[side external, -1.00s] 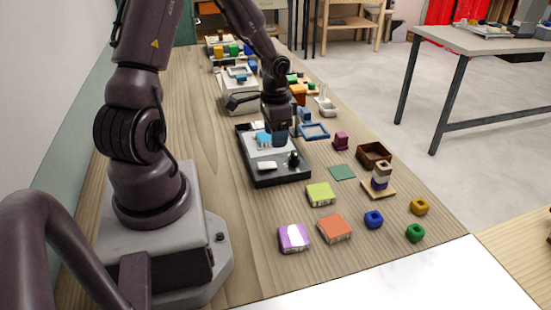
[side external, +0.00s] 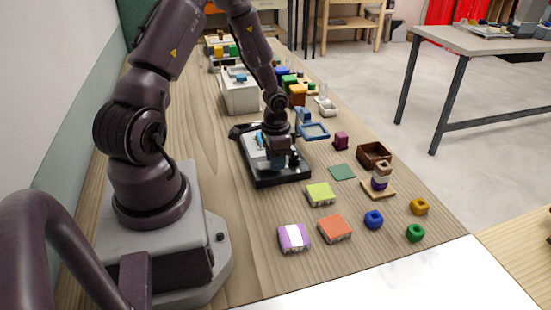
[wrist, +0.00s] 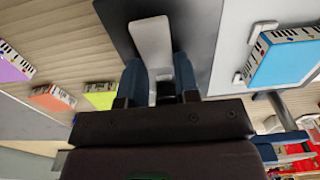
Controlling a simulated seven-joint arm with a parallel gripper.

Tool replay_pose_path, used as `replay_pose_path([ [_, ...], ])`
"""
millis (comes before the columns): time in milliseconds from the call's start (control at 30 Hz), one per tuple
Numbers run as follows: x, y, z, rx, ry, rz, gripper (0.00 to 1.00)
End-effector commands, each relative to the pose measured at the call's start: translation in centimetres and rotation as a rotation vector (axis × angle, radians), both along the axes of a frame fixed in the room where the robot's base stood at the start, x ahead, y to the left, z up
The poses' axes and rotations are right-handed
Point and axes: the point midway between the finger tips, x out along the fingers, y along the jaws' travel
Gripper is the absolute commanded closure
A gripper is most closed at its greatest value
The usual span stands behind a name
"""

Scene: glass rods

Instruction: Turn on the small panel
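The small panel (side external: 282,181) is a dark base on the bench with a light plate and a blue piece on it. In the wrist view its dark surface (wrist: 199,28) carries a white switch-like piece (wrist: 151,42). My gripper (side external: 281,165) is low over the panel's near part and hides much of it. In the wrist view my gripper (wrist: 159,82) has its two blue-grey fingers apart, with the lower end of the white piece between them. I cannot tell whether they touch it. The blue block (wrist: 284,60) on the light plate lies to the right.
Lime (side external: 320,194), orange (side external: 334,228) and purple (side external: 294,238) blocks lie nearer the front. A green mat (side external: 342,172), a brown box (side external: 374,154) and a stacked peg (side external: 380,178) are to the right. A white box (side external: 240,96) stands behind the panel.

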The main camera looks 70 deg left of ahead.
Motion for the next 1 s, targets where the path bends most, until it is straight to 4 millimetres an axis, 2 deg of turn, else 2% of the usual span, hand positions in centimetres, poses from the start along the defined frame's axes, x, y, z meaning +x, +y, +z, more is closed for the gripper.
replay_pose_path([
  [267, -0.16, -0.01, 0.1, -0.001, -0.035, -0.001, 0.94],
  [667, -0.84, -0.02, 0.57, -0.002, -0.303, 0.002, 0.94],
  [1000, -0.81, -0.02, 0.66, -0.001, -0.33, -0.001, 0.94],
])
